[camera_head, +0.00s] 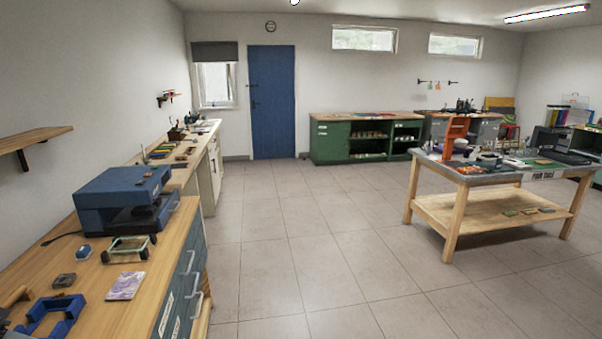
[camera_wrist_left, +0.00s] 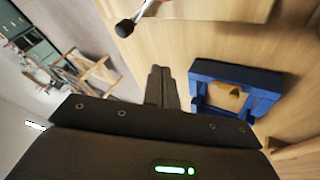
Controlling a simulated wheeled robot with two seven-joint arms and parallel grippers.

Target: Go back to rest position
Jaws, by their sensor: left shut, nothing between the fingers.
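My left gripper (camera_wrist_left: 160,72) shows in the left wrist view with its two dark fingers together and nothing between them. The wood-coloured bench surface is beyond the fingers. A blue frame-like holder (camera_wrist_left: 238,78) lies just right of the fingers, apart from them. It also shows in the head view (camera_head: 36,320) at the lower left, on the bench. Neither arm can be made out clearly in the head view, and my right gripper is not in view.
A long wooden bench (camera_head: 177,228) runs along the left wall, bearing a blue machine (camera_head: 118,190), a small glass-sided frame (camera_head: 129,238) and a patterned tile (camera_head: 126,286). A worktable (camera_head: 482,177) stands at right. The tiled floor (camera_head: 290,240) between is clear.

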